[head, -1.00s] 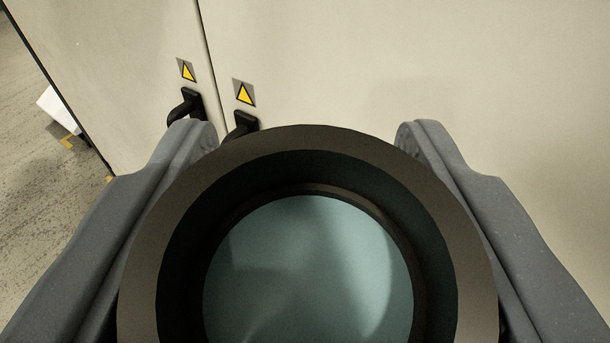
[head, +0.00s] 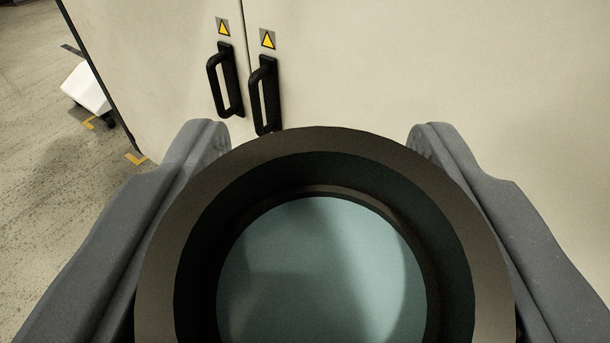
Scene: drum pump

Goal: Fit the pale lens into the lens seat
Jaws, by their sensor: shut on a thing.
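The pale lens (head: 320,270) is a blue-green disc set in a wide dark round ring (head: 322,142). It fills the lower middle of the head view, and its lower edge is cut off by the frame. My gripper (head: 318,135) has one grey finger on each side of the ring and is shut on it. The ring hides the lower inner parts of the fingers. The lens seat is not in view.
A cream cabinet (head: 430,70) with two black handles (head: 266,95) and yellow warning labels (head: 223,27) stands ahead. To the left is open grey floor (head: 45,190) with a white object (head: 87,90) and yellow corner marks.

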